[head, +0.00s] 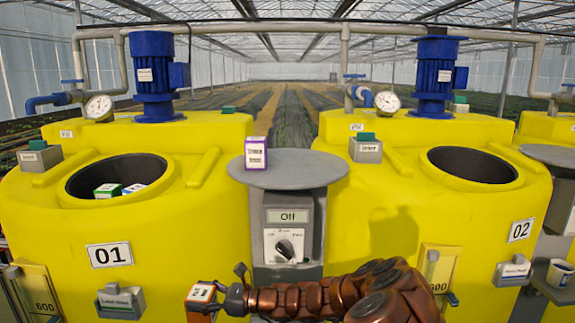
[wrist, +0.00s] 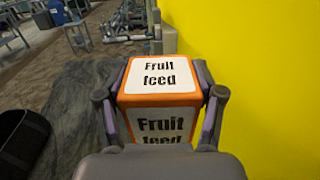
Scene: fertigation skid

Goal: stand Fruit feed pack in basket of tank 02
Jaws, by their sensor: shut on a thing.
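My gripper (wrist: 160,98) is shut on the Fruit feed pack (wrist: 160,65), an orange box with white labels reading "Fruit feed". In the head view the pack (head: 202,293) is held low at the bottom, in front of tank 01's right side. Tank 02 (head: 375,215) is the yellow tank on the right, with an "02" plate. Its round top opening (head: 472,165) looks dark, and no basket can be made out inside it. My gripper (head: 225,290) is well to the left of and below that opening.
Tank 01 (head: 200,230) on the left has packs (head: 108,190) in its opening. A grey round stand (head: 290,172) between the tanks bears a purple-and-white pack (head: 256,153). Blue motors (head: 153,75) and overhead pipes rise behind.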

